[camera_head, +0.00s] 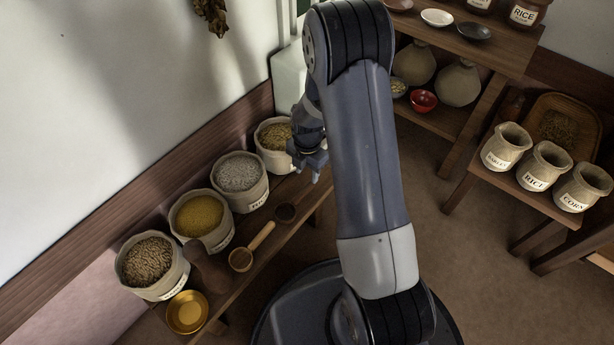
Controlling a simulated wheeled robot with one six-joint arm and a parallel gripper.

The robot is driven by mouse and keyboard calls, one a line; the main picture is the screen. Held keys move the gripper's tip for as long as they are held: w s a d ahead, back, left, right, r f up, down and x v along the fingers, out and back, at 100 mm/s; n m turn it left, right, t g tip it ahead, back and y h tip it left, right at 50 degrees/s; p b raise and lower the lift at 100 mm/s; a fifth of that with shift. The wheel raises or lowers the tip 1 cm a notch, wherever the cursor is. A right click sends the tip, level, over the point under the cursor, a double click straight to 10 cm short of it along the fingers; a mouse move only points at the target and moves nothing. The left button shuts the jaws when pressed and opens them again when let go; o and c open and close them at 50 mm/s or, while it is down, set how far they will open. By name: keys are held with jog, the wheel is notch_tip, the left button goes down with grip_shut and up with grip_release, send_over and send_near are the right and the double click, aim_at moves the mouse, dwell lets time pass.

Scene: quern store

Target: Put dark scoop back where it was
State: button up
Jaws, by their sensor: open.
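My gripper (310,168) is open and appears empty. It is above the far end of the bench, up and right of the dark round shape, beside the farthest sack. My arm hides part of the bench's far end.
Several open sacks of grain stand along the wall, including a yellow-filled one (200,217). A brown vessel-like thing (210,272) and a golden bowl (187,312) are at the near end. Labelled sacks (546,166) stand on a right-hand table. Open floor lies between.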

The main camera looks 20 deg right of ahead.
jog(key=shift+r+p, duration=0.45)
jog(key=shift+r, duration=1.3)
